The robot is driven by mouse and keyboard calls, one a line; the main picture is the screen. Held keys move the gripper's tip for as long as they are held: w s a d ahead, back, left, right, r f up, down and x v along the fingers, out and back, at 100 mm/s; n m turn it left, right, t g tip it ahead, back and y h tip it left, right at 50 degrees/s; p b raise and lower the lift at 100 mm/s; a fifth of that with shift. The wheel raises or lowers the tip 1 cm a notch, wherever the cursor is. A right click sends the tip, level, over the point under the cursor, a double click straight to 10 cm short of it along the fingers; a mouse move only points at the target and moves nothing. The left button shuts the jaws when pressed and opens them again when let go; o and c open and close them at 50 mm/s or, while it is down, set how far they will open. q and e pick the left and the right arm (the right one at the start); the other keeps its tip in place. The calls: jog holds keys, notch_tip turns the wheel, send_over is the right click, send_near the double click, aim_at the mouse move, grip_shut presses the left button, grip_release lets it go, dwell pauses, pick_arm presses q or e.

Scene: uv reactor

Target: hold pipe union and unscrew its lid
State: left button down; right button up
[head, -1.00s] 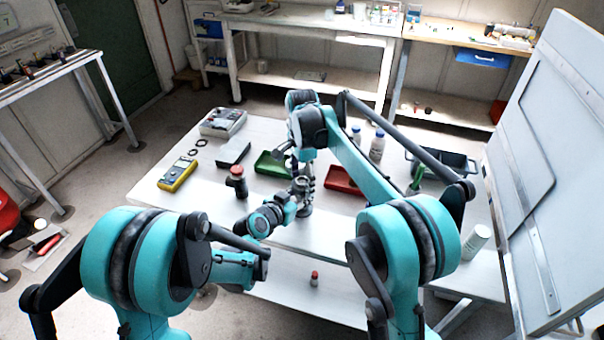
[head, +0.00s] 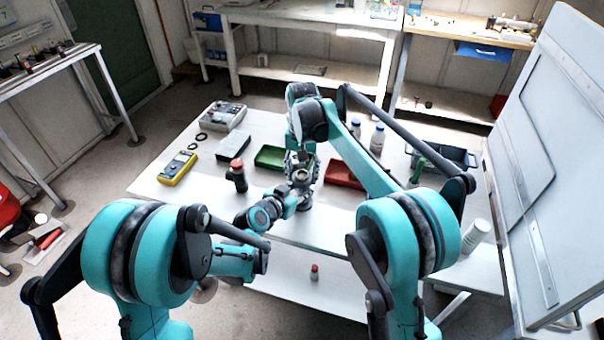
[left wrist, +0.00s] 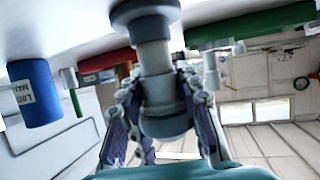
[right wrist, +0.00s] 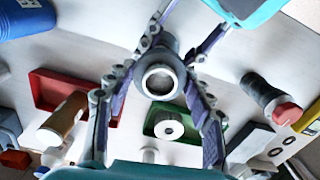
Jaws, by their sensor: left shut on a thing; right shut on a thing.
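The pipe union (right wrist: 160,80) is a grey metal fitting standing upright on the white table; it also shows upside down in the left wrist view (left wrist: 165,90). My left gripper (left wrist: 165,105) is shut on the pipe union from the side. My right gripper (right wrist: 155,70) is above it, pointing down, and is shut on its round top, the lid. The open ring of the top shows between the right fingertips. In the head view the union (head: 305,198) is mostly hidden by both grippers, with only its lower part clear.
A green tray (head: 269,157) and a red tray (head: 342,176) lie behind the union. A dark red-capped bottle (head: 237,176) stands to the left, near a yellow meter (head: 178,168). White bottles (head: 377,140) stand behind the right arm. The table's front strip is mostly clear.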

aim_at(302, 173)
jog(key=n, duration=0.7)
jog(key=shift+n, duration=0.3)
jog(key=n, duration=0.8)
jog(key=shift+n, duration=0.3)
jog(key=shift+r, duration=0.15)
jog(key=shift+r, duration=1)
jog(key=shift+w+r, duration=0.1)
jog(key=shift+r, duration=1.9)
